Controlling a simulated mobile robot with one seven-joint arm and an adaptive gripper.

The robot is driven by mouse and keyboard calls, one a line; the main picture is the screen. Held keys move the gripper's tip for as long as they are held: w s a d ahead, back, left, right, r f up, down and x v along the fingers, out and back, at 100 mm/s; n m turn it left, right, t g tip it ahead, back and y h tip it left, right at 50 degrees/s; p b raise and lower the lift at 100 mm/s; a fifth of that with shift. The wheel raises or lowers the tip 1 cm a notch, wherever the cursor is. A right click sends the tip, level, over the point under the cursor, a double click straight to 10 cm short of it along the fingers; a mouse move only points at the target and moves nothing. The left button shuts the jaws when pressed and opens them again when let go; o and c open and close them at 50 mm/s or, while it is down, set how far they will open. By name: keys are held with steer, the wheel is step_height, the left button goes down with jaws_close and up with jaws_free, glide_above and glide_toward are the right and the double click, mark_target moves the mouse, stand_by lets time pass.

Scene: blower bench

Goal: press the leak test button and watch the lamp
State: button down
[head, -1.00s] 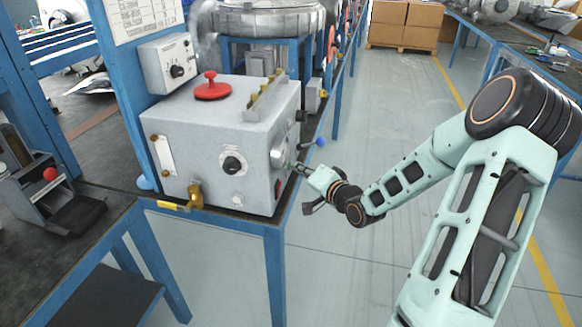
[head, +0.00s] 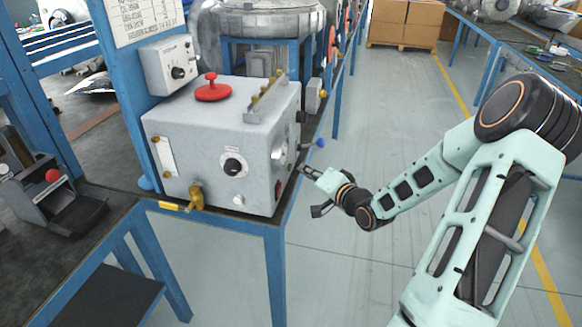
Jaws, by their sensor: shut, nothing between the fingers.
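The grey test box (head: 200,130) stands at the corner of the blue-framed bench. On its right side face, a small green spot (head: 290,167), possibly the button, shows beside a round pale dial (head: 279,155). My gripper (head: 304,170) is shut and empty, its tip just right of the green spot with a small gap. I cannot tell which part is the lamp, or whether any lamp is lit. The front face carries a black knob (head: 233,165) and a small pale round part (head: 238,199) near the bottom.
A blue-ended lever (head: 320,143) sticks out from the side face just above my gripper. A brass valve (head: 196,197) is at the box's lower front, and a red handle (head: 212,88) is on top.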

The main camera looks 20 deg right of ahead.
steer(key=shift+s+d+p, duration=0.45)
steer(key=shift+s+d, duration=0.2)
steer(key=shift+d, duration=0.3)
steer(key=shift+s+d+p, duration=0.45)
steer(key=shift+s+d, duration=0.15)
steer(key=shift+d, duration=0.3)
